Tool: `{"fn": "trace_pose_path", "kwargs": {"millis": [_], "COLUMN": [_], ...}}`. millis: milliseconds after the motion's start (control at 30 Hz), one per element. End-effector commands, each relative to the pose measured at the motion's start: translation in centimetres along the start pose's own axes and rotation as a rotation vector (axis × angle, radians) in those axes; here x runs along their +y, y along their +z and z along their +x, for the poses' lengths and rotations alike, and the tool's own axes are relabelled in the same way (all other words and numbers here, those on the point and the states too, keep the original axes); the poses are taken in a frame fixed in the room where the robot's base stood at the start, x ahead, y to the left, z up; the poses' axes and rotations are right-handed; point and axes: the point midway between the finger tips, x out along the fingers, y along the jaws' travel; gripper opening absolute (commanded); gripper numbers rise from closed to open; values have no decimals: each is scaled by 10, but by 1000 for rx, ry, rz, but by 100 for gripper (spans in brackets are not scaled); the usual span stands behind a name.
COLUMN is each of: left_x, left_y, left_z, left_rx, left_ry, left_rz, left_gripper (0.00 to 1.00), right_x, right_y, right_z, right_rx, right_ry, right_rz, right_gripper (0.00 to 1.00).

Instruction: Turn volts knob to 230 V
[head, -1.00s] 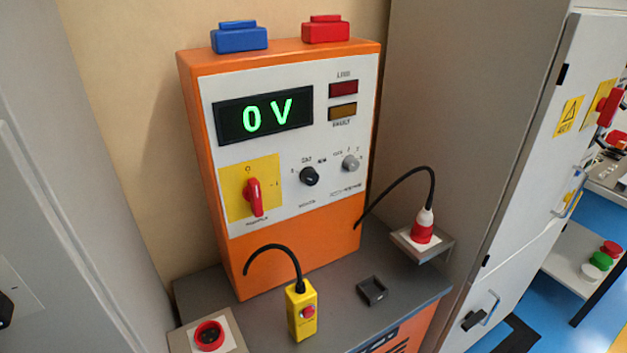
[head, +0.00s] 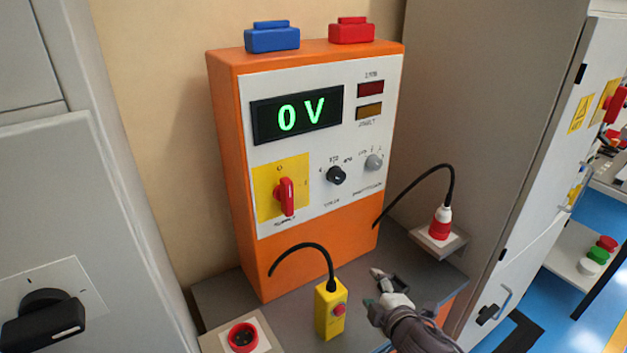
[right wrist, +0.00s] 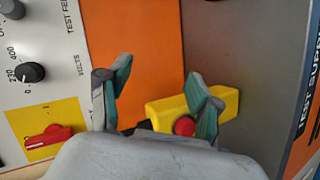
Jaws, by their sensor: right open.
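The orange supply unit (head: 305,240) has a white front panel with a green display (head: 297,115) that reads 0 V. The black volts knob (head: 336,175) sits mid-panel with small marks around it. In the right wrist view the knob (right wrist: 30,72) is at the left, beside marks that include 230 and 400. I cannot tell its exact setting. My right gripper (head: 372,287) is open and empty, below and right of the knob and apart from it. In the right wrist view its fingers (right wrist: 160,80) are spread in front of the orange lower front. My left gripper is not in view.
A red supply switch (head: 286,196) is left of the knob and a grey knob (head: 374,162) right of it. A yellow pendant (head: 330,308) with a red button stands near my right gripper. A red plug (head: 440,222) with a black cable is at the right.

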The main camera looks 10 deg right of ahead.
Motion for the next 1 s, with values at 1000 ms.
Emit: {"fn": "trace_pose_path", "kwargs": {"millis": [1000], "left_x": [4], "left_y": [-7], "left_z": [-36], "left_rx": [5], "left_ry": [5], "left_rz": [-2], "left_gripper": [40], "right_x": [211], "right_y": [-82], "right_z": [34], "right_rx": [231], "right_ry": [531], "right_rz": [-1156], "right_gripper": [64]}}
